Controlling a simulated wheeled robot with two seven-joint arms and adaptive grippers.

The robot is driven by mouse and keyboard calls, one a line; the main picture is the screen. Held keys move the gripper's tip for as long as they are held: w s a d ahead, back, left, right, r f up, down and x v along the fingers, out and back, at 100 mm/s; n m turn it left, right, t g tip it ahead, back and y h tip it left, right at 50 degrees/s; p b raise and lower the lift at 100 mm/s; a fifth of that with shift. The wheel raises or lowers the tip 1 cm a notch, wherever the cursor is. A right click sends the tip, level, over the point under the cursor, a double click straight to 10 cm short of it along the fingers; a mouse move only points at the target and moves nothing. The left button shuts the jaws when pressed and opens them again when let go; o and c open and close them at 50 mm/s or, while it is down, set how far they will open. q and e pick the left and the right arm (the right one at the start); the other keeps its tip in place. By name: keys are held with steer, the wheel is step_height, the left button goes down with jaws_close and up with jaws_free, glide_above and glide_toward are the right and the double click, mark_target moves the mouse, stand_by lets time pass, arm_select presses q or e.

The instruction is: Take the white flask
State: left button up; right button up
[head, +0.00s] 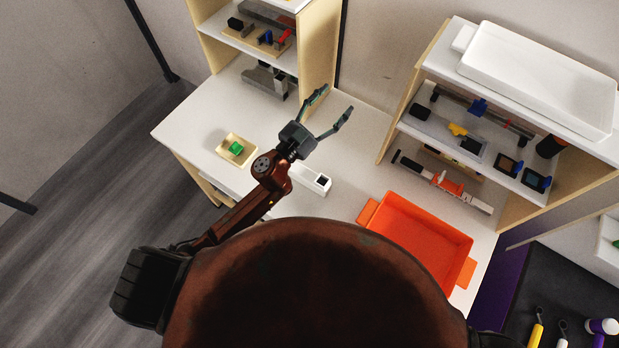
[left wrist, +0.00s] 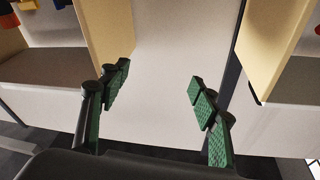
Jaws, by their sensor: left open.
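My left gripper (head: 335,101) is open and empty, its two fingers spread above the white table near the gap between the two shelf units. In the left wrist view the open gripper (left wrist: 158,78) has nothing between its green-padded fingers. I cannot surely identify a white flask. A white block-like object with a dark square opening (head: 312,179) lies on the table just behind my left gripper, beside my forearm, which partly hides it. A small white-topped item with purple (head: 602,326) is at the lower right corner, far from the gripper. My right gripper is out of view.
An orange tray (head: 430,235) stands on the table at the right. A small tan tray (head: 249,158) with a green piece lies at the left. A shelf unit (head: 392,130) holds tools and a white bin (head: 540,75).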

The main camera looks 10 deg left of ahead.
arm_select(q)
steer(key=s+d+m+g+h, duration=0.3)
steer(key=d+m+g+h, duration=0.1)
steer(key=d, duration=0.3)
steer(key=s+d+m+g+h, duration=0.3)
steer(key=d+m+g, duration=0.1)
steer(key=d+m, duration=0.15)
steer(key=s+d+f+m+g+y, duration=0.1)
steer(key=s+d+f+m+g, duration=0.45)
steer(key=f+g, duration=0.2)
steer(key=n+g+y, duration=0.2)
steer(key=y, duration=1.4)
glide_above(307, 174)
steer(key=f, duration=1.9)
steer(key=shift+s+f+p, duration=0.25)
steer(key=shift+s+p, duration=0.1)
steer(key=shift+p, duration=0.05)
steer(key=f, duration=0.2)
steer(key=f+p, duration=0.1)
steer(key=f, duration=0.2)
steer(key=f+p, duration=0.1)
steer(key=f, duration=0.1)
steer(key=shift+w+f, duration=0.15)
steer(key=shift+w, duration=0.25)
steer(key=shift+c, duration=0.4)
